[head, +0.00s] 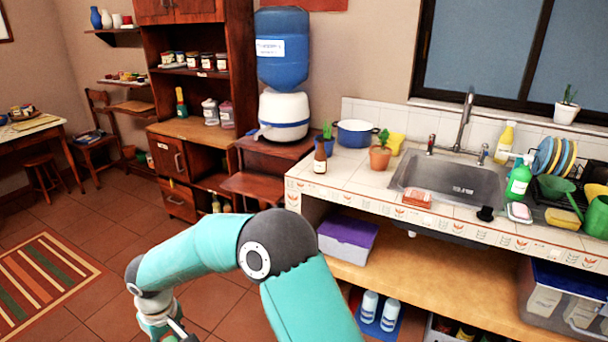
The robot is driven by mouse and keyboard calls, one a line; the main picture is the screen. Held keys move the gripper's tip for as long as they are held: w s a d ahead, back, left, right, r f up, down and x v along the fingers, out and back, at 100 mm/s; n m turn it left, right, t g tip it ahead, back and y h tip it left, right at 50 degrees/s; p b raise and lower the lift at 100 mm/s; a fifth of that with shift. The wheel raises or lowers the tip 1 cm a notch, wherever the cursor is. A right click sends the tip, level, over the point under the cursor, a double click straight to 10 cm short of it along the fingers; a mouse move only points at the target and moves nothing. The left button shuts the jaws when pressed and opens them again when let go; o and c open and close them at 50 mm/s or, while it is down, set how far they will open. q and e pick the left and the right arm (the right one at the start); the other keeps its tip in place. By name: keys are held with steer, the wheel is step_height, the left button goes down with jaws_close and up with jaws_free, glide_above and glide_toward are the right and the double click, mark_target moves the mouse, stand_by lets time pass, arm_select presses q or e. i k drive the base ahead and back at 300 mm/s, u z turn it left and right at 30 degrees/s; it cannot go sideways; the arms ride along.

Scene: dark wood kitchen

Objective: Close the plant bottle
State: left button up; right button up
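A small brown bottle with a pale label (320,158) stands upright on the tiled counter, near its left end. It is too small to tell whether its mouth is capped. A terracotta pot with a green plant (380,158) stands to its right, apart from it. My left gripper (180,332) is low at the bottom edge, left of and well away from the counter. It is partly cut off, so its opening is unclear. My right gripper is not in view.
A blue pot (356,133) is behind the bottle, with a sink (450,182) to the right. The counter in front of the terracotta pot is clear.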

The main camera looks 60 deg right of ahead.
mark_target(320, 162)
steer(key=u, duration=0.9)
steer(key=i, duration=0.15)
steer(key=z, duration=2.1)
